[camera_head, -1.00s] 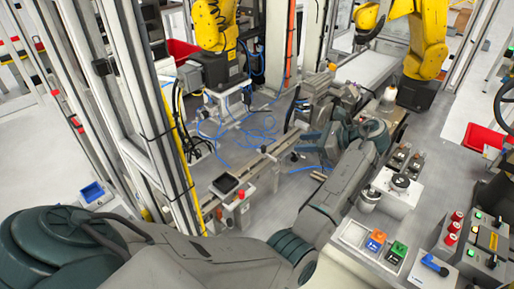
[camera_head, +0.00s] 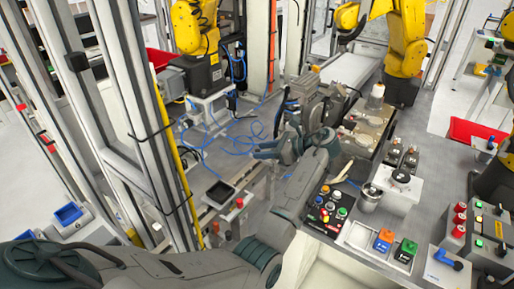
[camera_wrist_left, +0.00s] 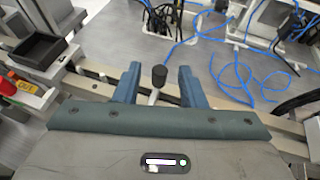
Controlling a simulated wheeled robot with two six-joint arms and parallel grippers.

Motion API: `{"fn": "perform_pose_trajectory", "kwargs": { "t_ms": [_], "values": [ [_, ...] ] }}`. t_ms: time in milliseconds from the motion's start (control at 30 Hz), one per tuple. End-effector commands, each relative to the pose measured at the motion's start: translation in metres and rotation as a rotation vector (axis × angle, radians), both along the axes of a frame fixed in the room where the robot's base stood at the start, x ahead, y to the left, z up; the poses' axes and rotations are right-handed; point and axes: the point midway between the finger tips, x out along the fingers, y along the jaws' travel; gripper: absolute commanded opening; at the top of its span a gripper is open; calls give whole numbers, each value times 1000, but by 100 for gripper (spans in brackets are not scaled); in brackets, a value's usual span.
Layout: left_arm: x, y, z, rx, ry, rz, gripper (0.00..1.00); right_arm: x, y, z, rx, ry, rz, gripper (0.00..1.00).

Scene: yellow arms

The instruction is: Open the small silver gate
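A silver bar (camera_wrist_left: 97,90) crosses the left wrist view and seems to be the gate. A short handle with a black knob (camera_wrist_left: 159,76) stands up at it. My left gripper (camera_wrist_left: 160,84) is open, with one blue finger on each side of the knob and visible gaps to both. In the head view my left gripper (camera_head: 266,150) is at mid-picture, its fingers pointing left over the work cell floor. The knob cannot be made out there. My right gripper is not in view.
A black tray (camera_head: 220,193) and a red button (camera_head: 239,202) sit on the left of the rail. Blue cables (camera_wrist_left: 235,80) lie loose behind it. A button box (camera_head: 327,211) stands near my forearm. Yellow robot arms (camera_head: 197,27) stand at the back.

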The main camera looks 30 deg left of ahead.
Motion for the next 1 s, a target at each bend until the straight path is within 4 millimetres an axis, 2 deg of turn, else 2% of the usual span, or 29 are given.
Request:
{"fn": "perform_pose_trajectory", "kwargs": {
  "t_ms": [100,200,333,533,567,733,1000],
  "values": [
    [-3,15,-5,1,0,0,37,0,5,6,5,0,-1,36],
    [-4,21,-8,1,-1,0,37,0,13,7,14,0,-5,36],
    [-5,24,-11,-1,-1,-1,37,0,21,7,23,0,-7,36],
    [-5,25,-11,-1,-1,-1,37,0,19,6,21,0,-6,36],
    [-5,24,-11,-1,-1,-1,33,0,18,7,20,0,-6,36],
    [-5,24,-11,-1,-1,-1,0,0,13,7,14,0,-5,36],
    [-5,24,-10,6,-1,0,0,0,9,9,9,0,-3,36]
  ]
}}
